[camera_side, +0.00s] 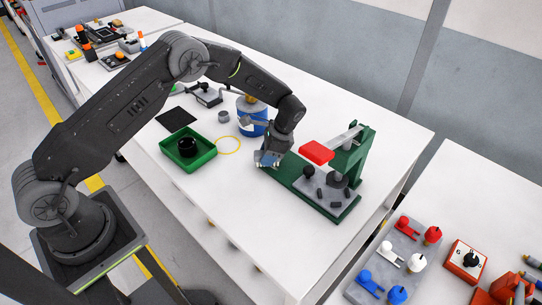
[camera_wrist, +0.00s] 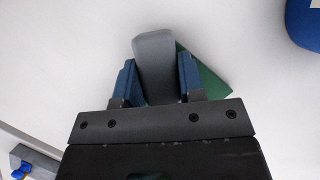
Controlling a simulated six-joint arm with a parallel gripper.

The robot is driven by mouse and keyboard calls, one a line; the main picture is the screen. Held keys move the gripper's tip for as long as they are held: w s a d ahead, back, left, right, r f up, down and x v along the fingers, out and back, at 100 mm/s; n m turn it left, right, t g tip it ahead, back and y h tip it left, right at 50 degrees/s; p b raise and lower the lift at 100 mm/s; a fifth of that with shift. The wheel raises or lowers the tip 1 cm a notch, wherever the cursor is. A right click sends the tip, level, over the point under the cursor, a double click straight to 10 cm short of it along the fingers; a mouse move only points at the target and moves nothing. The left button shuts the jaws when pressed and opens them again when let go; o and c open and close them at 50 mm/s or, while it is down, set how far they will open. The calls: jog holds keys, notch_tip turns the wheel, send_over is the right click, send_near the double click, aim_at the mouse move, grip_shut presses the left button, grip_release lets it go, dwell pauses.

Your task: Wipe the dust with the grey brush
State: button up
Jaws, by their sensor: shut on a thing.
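My gripper (camera_side: 267,159) is low over the left end of the green fixture base (camera_side: 318,204) in the side view. In the wrist view its two blue fingers (camera_wrist: 158,76) are shut on a grey, round-ended piece, which looks like the grey brush (camera_wrist: 155,48). Its bristles are hidden from the wrist camera, and I cannot tell whether it touches the surface below. In the side view the brush is too small and covered to make out. I cannot make out any dust in either view.
A blue canister (camera_side: 250,127) stands close behind my gripper. A green tray (camera_side: 187,163) with a black ring and a yellow ring (camera_side: 228,145) lie left. The front of the white table is clear.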

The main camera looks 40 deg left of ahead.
jog(key=d, duration=0.3)
jog(key=shift+d, duration=0.25)
jog(key=shift+d+r, duration=0.1)
jog(key=shift+r, duration=0.05)
notch_tip(320, 180, up, 8)
dwell(0.3)
dwell(0.4)
